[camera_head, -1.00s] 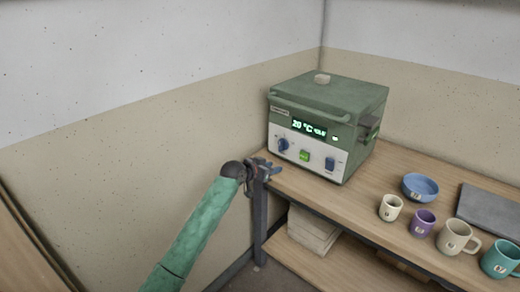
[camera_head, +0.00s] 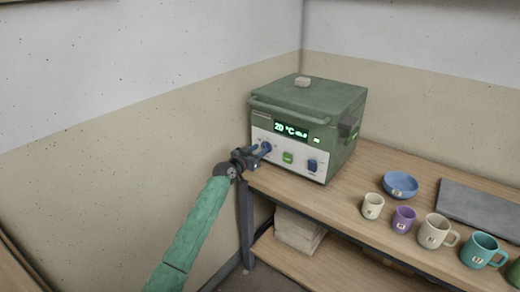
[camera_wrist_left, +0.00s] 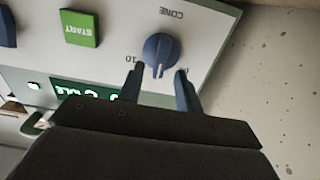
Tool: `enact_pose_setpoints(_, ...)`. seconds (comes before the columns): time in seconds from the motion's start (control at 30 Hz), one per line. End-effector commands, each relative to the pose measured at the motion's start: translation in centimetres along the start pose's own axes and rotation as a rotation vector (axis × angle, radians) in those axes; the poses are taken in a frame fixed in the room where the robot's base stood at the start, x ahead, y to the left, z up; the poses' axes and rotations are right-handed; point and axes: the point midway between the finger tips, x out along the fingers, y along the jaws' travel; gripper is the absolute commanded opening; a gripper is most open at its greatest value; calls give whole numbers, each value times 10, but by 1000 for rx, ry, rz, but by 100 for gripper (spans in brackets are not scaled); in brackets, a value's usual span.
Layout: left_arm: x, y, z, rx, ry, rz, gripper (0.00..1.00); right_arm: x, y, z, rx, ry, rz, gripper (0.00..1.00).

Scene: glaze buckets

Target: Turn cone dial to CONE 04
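The green kiln (camera_head: 310,100) stands on the wooden bench, its display lit with "20 °C" and smaller, hard-to-read text. The blue cone dial (camera_head: 266,147) is at the left of its pale front panel. In the left wrist view the dial (camera_wrist_left: 161,52) appears upside down, with "CONE" and "10" printed near it. My left gripper (camera_head: 258,152) is at the panel by the dial. In the wrist view its two fingers (camera_wrist_left: 159,86) are apart, one on each side of the dial's lower part; contact cannot be told. My right gripper is not in view.
A green START button (camera_head: 288,157) and a blue switch (camera_head: 312,166) sit right of the dial. A blue bowl (camera_head: 400,185), several cups and mugs, and a grey slab (camera_head: 482,206) are on the bench (camera_head: 345,205). A wall is close on the left.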

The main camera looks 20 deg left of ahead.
Motion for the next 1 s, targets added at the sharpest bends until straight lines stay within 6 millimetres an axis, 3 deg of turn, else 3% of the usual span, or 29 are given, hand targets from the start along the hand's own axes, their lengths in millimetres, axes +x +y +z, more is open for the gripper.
enact_pose_setpoints(0.13, 10, 1, 0, 0, 0, 0, 35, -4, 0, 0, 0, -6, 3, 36)
enact_pose_setpoints(0.43, 13, 1, 1, 0, -1, 0, 35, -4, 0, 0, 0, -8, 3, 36)
enact_pose_setpoints(0.47, 13, 1, 0, 0, -1, 0, 33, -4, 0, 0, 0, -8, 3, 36)
enact_pose_setpoints(0.63, 13, 0, 0, 1, -1, 1, 0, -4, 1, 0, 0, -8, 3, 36)
enact_pose_setpoints(1.0, 13, 0, 0, -35, -1, 0, 0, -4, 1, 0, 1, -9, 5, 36)
